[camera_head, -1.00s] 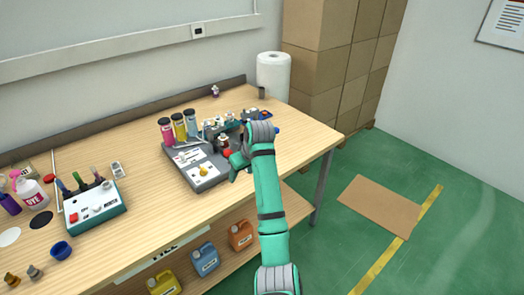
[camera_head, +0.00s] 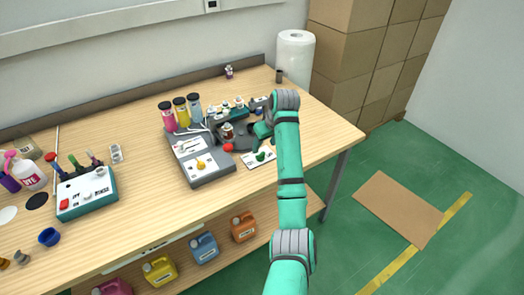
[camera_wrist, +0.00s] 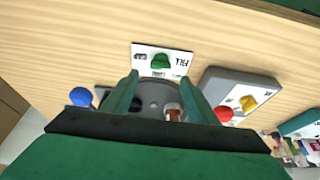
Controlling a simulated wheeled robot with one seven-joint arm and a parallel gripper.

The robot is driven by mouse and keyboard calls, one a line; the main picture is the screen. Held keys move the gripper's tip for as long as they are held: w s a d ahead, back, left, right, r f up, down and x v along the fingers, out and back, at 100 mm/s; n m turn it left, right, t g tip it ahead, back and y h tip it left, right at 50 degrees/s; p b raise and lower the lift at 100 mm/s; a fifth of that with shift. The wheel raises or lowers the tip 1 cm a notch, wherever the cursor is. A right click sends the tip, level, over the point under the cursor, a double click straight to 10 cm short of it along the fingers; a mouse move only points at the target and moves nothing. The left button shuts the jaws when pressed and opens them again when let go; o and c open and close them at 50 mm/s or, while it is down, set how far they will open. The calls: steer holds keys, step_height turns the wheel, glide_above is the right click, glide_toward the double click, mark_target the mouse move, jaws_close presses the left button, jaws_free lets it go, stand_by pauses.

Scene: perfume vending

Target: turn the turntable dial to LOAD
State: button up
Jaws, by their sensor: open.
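A green dial (camera_head: 262,155) sits on a white label plate at the right of the grey dispensing machine. In the wrist view the dial (camera_wrist: 160,62) lies just beyond my fingertips, and the plate reads "FILL" right of it; the dark mark on its left is not legible. The grey round turntable (camera_wrist: 153,100) shows between my fingers, with a small brown-and-white bottle (camera_wrist: 172,112) near the right finger. My gripper (camera_wrist: 158,76) is open and empty, its two green fingers apart over the turntable. In the head view my gripper (camera_head: 262,130) is beyond the dial, apart from it.
A blue knob (camera_wrist: 80,97) is left of my fingers in the wrist view. A teal box (camera_head: 86,206) stands left. Bare wood lies in front.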

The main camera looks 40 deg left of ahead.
mark_target(261, 158)
steer(key=x, duration=0.6)
steer(key=shift+a+f, duration=0.2)
steer(key=shift+f, duration=0.1)
steer(key=shift+c, duration=0.7)
steer(key=c, duration=0.9)
